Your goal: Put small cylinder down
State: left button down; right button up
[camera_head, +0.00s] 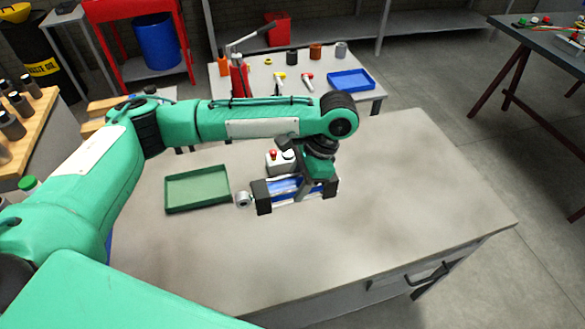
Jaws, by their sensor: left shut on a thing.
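My left gripper (304,190) points down over the middle of the grey worktable (400,215) and is shut on the small cylinder (263,197). The cylinder has black end blocks, a blue and silver middle and a silver rod eye at its left end. It lies roughly level across the picture. The fingers hide part of its middle. I cannot tell whether it touches the tabletop or hangs just above it. My right gripper is not in view.
An empty green tray (197,205) lies left of the cylinder. A white box with a red button (274,155) stands just behind it. The table's right and front areas are clear. A second table (330,95) behind holds a blue tray (351,80) and small parts.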

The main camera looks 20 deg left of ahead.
pick_arm(q)
jog(key=shift+w+f+p, duration=0.1)
jog(key=shift+f+p, duration=0.35)
jog(key=shift+f, duration=7.7)
jog(key=c, duration=0.8)
grip_release()
jog(key=shift+f, duration=0.1)
jog(key=shift+c, duration=0.2)
jog(key=shift+d+r+b, duration=0.15)
jog(key=shift+r+b, duration=0.15)
jog(key=shift+r, duration=0.2)
jog(key=b+v, duration=0.1)
jog(key=v, duration=1)
